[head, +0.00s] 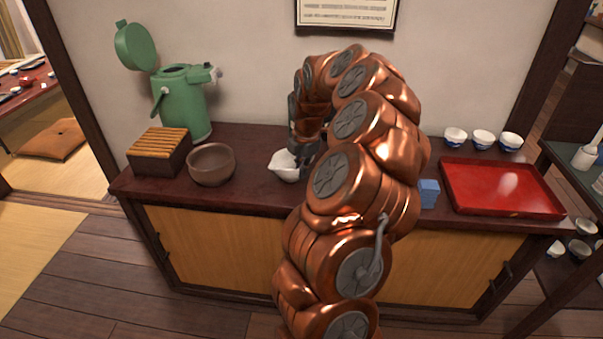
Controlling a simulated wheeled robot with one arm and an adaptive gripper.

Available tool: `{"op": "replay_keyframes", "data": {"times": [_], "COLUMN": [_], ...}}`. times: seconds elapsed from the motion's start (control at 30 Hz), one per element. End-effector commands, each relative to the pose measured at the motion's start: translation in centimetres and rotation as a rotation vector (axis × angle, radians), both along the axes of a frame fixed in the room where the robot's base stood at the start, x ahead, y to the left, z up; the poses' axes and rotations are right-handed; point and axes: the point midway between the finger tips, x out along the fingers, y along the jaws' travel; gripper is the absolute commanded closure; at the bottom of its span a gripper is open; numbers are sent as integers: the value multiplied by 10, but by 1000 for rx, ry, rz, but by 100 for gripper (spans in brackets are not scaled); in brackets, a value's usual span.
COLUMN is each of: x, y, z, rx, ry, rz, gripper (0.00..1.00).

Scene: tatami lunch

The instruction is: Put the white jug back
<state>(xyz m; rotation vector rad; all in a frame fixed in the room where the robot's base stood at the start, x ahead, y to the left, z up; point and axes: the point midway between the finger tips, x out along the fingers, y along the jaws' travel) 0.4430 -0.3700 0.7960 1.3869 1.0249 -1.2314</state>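The white jug (283,167) is small, with its spout to the left. It is at the dark red top of the low cabinet (245,150), right of the brown bowl. My copper arm crosses the middle of the head view and bends down behind itself. My gripper (303,152) is at the jug's right side, pointing down. Its fingers are largely hidden by the arm and the jug. I cannot tell whether they grip the jug, or whether the jug rests on the top or is slightly raised.
A brown bowl (211,165), a slatted wooden box (159,152) and a green pot with its lid open (181,100) stand left. Right of my arm are a blue block (428,193), a red tray (468,199) and white-and-blue cups (483,139). A wall rises behind.

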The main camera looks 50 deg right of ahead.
Motion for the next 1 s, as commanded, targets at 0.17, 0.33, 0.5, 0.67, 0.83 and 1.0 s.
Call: {"op": "replay_keyframes", "data": {"times": [0.17,0.33,0.5,0.67,0.83,1.0], "x": [0,0,0,0,0,0], "y": [1,1,1,1,1,1], "z": [-15,-15,-18,-18,-18,-17], "rx": [1,1,1,1,2,2], "ry": [0,-1,0,0,0,1], "rz": [1,1,1,1,1,1], "gripper": [100,100,95,79,69,69]}}
